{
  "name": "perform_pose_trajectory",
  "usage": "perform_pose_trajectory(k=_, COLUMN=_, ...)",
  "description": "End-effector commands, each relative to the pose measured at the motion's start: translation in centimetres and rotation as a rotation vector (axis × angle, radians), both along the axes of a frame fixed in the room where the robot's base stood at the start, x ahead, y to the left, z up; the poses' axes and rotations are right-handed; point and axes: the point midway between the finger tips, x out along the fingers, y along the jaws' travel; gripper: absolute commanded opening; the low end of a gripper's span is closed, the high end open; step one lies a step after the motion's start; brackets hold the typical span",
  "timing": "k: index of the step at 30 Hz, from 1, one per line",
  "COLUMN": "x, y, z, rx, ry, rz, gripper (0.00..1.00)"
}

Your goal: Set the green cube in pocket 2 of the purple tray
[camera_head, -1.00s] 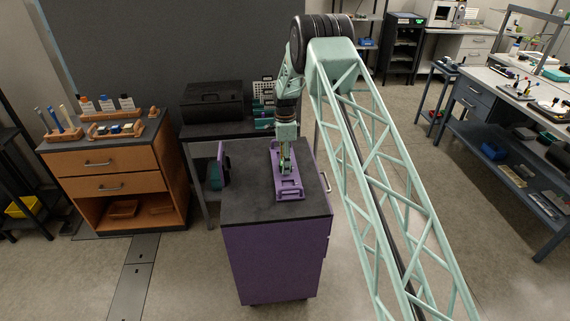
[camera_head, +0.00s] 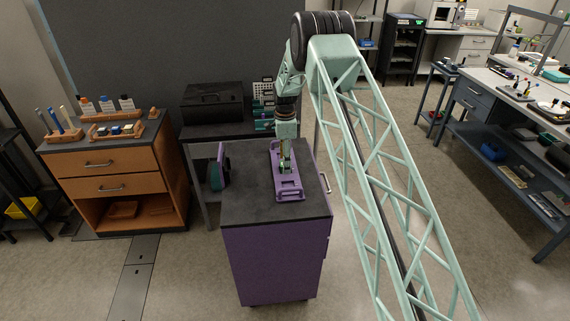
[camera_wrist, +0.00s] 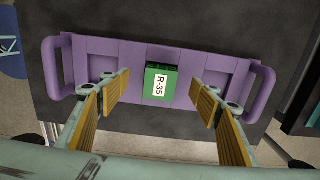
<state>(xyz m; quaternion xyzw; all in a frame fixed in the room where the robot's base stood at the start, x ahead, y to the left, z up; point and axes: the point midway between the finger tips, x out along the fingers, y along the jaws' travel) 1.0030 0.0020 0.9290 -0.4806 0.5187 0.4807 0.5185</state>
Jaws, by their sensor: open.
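The purple tray (camera_head: 290,188) lies on top of the purple cabinet; it also fills the upper part of the wrist view (camera_wrist: 115,51), with a handle at each end. The green cube (camera_wrist: 161,82), labelled R-35, sits in the middle of the tray, between a recess on each side. It looks level; how deep it sits I cannot tell. My gripper (camera_wrist: 160,96) is open, its yellow-padded fingers on either side of the cube with clear gaps. In the head view my gripper (camera_head: 286,152) is just above the tray.
The dark cabinet top (camera_head: 250,203) is clear around the tray. A dark table with a black case (camera_head: 212,103) stands behind. A wooden drawer cabinet (camera_head: 105,165) with bottles and small blocks is at left. A long workbench (camera_head: 515,95) is at right.

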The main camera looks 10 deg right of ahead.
Motion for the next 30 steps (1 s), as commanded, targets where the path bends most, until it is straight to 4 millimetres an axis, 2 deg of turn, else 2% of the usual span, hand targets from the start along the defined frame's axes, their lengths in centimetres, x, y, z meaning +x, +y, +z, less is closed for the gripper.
perform_pose_trajectory(k=21, x=0.0, y=0.0, z=3.0, rx=0.000, ry=-0.001, rz=0.000, gripper=0.57)
perform_pose_trajectory(k=30, x=0.0, y=0.0, z=3.5, rx=0.000, ry=0.000, rz=0.000, gripper=0.57)
